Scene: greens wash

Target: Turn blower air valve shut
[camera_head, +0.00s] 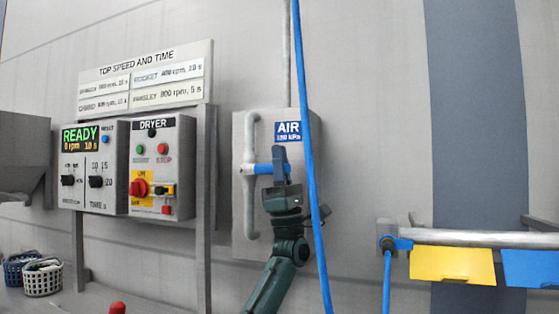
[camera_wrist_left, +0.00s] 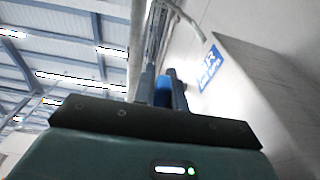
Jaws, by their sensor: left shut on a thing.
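The air valve's blue handle (camera_head: 263,168) lies level, pointing right from the grey vertical air pipe (camera_head: 250,205), on the panel beside the "AIR" sign (camera_head: 288,131). My left gripper (camera_head: 281,164) reaches up from below and is shut on the handle's right part, which its fingers partly hide. In the left wrist view the blue handle (camera_wrist_left: 163,91) sits between the two dark fingers (camera_wrist_left: 162,88). The valve body behind the handle is too small to make out. My right gripper is in neither view.
A blue hose (camera_head: 313,200) hangs just right of my left gripper, in front of the panel. The dryer box (camera_head: 160,168) with its red knob stands to the left. A grey rail (camera_head: 470,238) with yellow and blue flaps is at the lower right. Two baskets (camera_head: 42,278) sit lower left.

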